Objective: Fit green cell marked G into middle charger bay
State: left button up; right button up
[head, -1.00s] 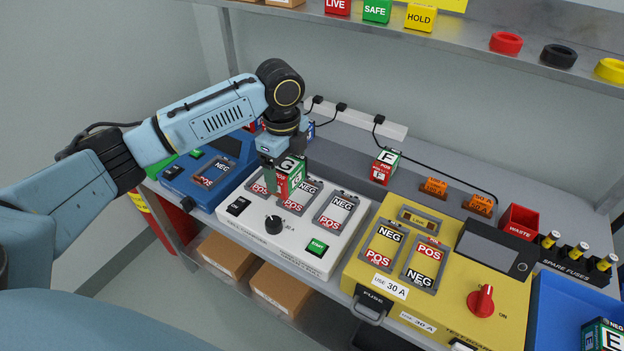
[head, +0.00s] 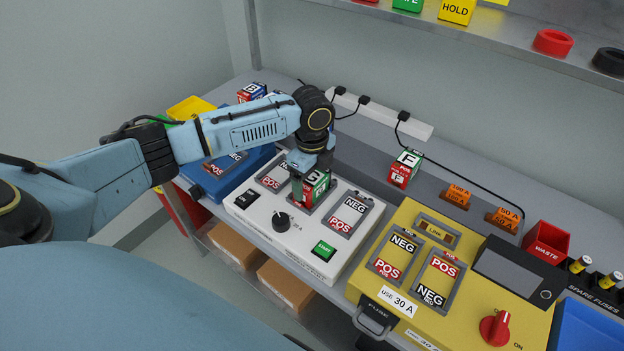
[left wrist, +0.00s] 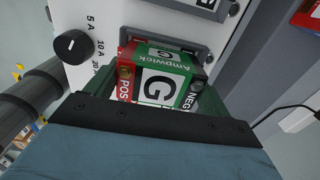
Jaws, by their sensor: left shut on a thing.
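The green and red cell marked G (head: 313,192) is held upright in my left gripper (head: 309,172) at the middle bay of the white charger (head: 262,211). The left gripper (left wrist: 160,100) is shut on the cell from both sides. The cell covers most of the middle bay; part of the bay's grey frame (left wrist: 190,50) shows beyond it. I cannot tell whether the cell's bottom is inside the bay. My right gripper is out of view.
The charger's left bay (head: 274,176) and right bay (head: 349,215) look empty. A cell marked F (head: 404,170) stands behind. A yellow test board (head: 410,215) is at the right and a blue unit (head: 207,181) at the left. A shelf (head: 470,38) hangs above.

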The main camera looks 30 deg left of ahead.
aim_at(312, 176)
pick_arm(q)
jog(key=shift+w+f, duration=0.1)
jog(key=shift+f, duration=0.1)
jog(key=shift+f, duration=0.1)
jog(key=o, duration=1.1)
jog(key=shift+o, duration=1.1)
notch_tip(312, 176, up, 12)
jog(key=p, duration=0.1)
